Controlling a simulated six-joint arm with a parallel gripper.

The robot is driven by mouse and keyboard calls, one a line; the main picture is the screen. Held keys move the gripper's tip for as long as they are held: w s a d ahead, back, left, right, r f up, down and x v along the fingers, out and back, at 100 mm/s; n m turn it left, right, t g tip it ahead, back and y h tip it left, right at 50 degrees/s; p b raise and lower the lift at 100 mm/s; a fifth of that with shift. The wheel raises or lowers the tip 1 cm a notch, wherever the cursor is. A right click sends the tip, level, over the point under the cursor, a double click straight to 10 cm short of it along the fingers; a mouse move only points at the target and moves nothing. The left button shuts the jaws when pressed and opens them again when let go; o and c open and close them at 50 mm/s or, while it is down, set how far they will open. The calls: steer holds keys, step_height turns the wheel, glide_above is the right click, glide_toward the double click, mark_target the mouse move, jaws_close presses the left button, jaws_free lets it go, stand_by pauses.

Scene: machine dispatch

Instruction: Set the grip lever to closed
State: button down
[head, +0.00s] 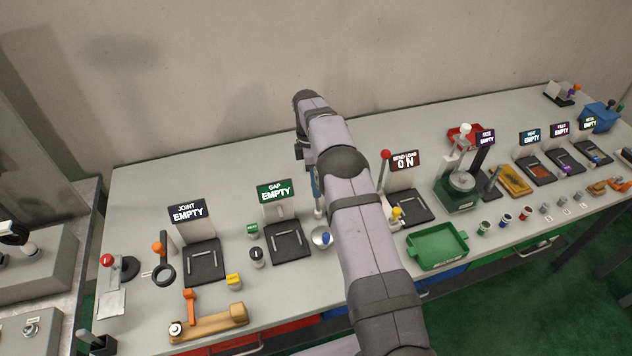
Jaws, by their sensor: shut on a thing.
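My gripper (317,196) is mostly hidden behind my arm, just right of the GAP station. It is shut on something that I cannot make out. A pale tip shows below it, above a round silver dish with a blue knob (325,238). No lever is labelled as the grip lever that I can read. Lever-like parts in view are a red-ball lever (107,262) at far left, an orange-knobbed one (157,249), an orange handle (191,302) on a tan base, and a red-ball lever (385,168) by the BEND LOAD sign.
The JOINT (187,212) and GAP (276,193) signs read EMPTY; BEND LOAD (405,160) reads ON. A green tray (436,262) lies right of my arm. A green-based press (457,196) and several more stations stand farther right.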

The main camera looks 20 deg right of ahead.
steer(key=shift+w+r, duration=0.1)
steer(key=c, duration=1.6)
jaws_free()
steer(key=shift+w+a+r+b, duration=0.1)
steer(key=shift+r+b, duration=0.2)
steer(key=shift+r, duration=0.4)
steer(key=shift+w+d+r+b, duration=0.15)
steer(key=shift+r+b, duration=0.1)
steer(key=shift+r, duration=0.5)
steer(key=shift+w+a+r+b, duration=0.15)
steer(key=shift+r+b, duration=0.15)
steer(key=shift+r, duration=0.4)
steer(key=shift+w+r+p, duration=0.1)
steer(key=shift+r+p, duration=1.3)
steer(key=shift+r, duration=0.05)
steer(key=shift+c, duration=0.6)
